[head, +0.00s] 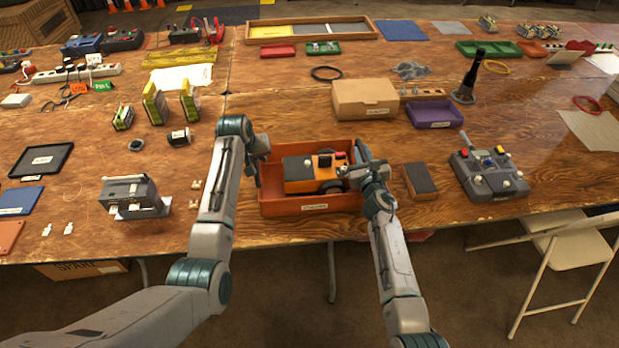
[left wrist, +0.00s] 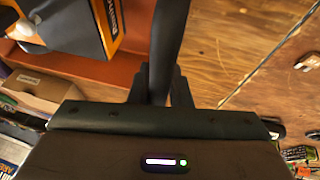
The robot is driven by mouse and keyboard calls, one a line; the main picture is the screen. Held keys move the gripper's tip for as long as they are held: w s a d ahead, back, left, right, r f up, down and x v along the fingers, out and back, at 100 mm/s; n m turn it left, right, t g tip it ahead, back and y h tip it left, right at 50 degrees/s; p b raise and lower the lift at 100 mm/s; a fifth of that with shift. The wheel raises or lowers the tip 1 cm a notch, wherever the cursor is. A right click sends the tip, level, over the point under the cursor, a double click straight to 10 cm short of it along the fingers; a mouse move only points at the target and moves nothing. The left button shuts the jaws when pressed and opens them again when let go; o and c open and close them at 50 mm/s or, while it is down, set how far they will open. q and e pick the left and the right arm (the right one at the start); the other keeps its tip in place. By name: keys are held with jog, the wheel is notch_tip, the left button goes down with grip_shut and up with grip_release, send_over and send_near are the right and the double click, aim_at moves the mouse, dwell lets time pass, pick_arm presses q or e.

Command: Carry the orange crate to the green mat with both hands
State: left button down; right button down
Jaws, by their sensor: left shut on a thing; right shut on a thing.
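The orange crate (head: 312,206) is at the middle front of the table, with an orange and black toy-like vehicle (head: 315,170) inside. I cannot tell whether its base touches the table. My left gripper (head: 257,172) is shut on the crate's left wall. In the left wrist view, its fingers (left wrist: 163,90) close over the crate's rim (left wrist: 85,70). My right gripper (head: 358,172) is shut on the crate's right wall and partly hides it. I cannot make out a green mat; a green tray (head: 489,48) lies at the back right.
A dark block with a brown side (head: 420,181) lies just right of the crate, with a grey controller (head: 488,176) beyond it. A cardboard box (head: 365,99) and purple bin (head: 434,114) stand behind. A grey device (head: 134,197) stands left. The table's front edge is close.

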pick_arm(q)
jog(key=shift+w+d+r, duration=0.1)
jog(key=shift+d+r, duration=0.1)
jog(key=shift+r, duration=0.05)
pick_arm(e)
jog(key=shift+r, duration=0.15)
pick_arm(q)
jog(key=shift+r+p, duration=0.1)
jog(key=shift+p, duration=0.2)
pick_arm(e)
jog(key=shift+w+r, duration=0.1)
